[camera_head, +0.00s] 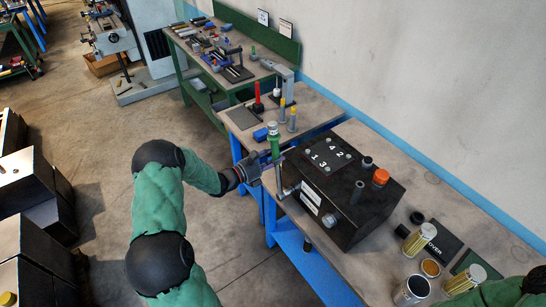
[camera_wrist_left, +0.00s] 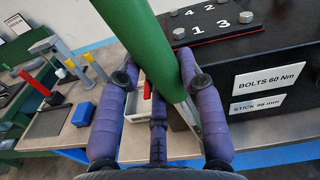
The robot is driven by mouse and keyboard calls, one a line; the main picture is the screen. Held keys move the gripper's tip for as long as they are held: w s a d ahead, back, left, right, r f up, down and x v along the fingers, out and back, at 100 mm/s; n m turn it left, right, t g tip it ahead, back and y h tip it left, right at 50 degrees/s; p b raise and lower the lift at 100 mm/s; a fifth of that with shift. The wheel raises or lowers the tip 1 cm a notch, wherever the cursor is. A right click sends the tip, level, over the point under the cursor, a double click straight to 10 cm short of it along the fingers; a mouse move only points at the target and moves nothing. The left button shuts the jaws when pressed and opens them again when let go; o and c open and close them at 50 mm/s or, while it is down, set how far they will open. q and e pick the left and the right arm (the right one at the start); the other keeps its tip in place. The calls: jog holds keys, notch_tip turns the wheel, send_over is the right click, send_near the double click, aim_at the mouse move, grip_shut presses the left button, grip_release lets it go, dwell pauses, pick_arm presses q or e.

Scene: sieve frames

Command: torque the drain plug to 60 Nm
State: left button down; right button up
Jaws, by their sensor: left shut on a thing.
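My left gripper (camera_head: 262,170) is shut on a green-handled wrench (camera_head: 274,140), beside the left end of a black box (camera_head: 345,190). The wrench stands roughly upright, handle up, and its silver shaft runs down along the box. In the left wrist view the purple fingers (camera_wrist_left: 158,105) close around the green handle (camera_wrist_left: 145,40). The wrench's lower end is near a silver fitting (camera_head: 287,192) low on the box's end; whether they touch is unclear. I cannot make out the drain plug for certain. The box carries numbered bolts and white labels, one reading "BOLTS 60 Nm" (camera_wrist_left: 270,77). My right gripper is out of view.
A red-handled tool (camera_head: 257,92) and yellow-topped tools (camera_head: 292,120) stand behind the wrench, near a blue item (camera_head: 260,134). An orange cap (camera_head: 381,176) is on the box. Jars (camera_head: 418,240) and tins (camera_head: 411,290) stand to its right. The floor left of the bench is clear.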

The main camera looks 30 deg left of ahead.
pick_arm(q)
jog(key=shift+d+r, duration=0.15)
jog(key=shift+d, duration=0.05)
dwell(0.4)
jog(key=shift+s+d+m, duration=0.25)
jog(key=shift+d+m, duration=0.15)
jog(key=shift+s+d+r, duration=0.1)
jog(key=shift+s+d, duration=0.05)
jog(key=shift+d, duration=0.2)
dwell(0.3)
jog(key=shift+s+d+m, duration=0.25)
jog(key=shift+d+m, duration=0.35)
jog(key=shift+d+r+b, duration=0.1)
jog(key=shift+b, duration=0.2)
jog(key=shift+s+d, duration=0.15)
jog(key=shift+d, duration=0.1)
jog(key=shift+s+d+m, duration=0.1)
jog(key=shift+d+m, duration=0.2)
jog(key=shift+m, duration=0.1)
jog(key=shift+s+d, duration=0.1)
jog(key=shift+d, duration=0.1)
jog(key=shift+d+b, duration=0.15)
jog(key=shift+b, duration=0.15)
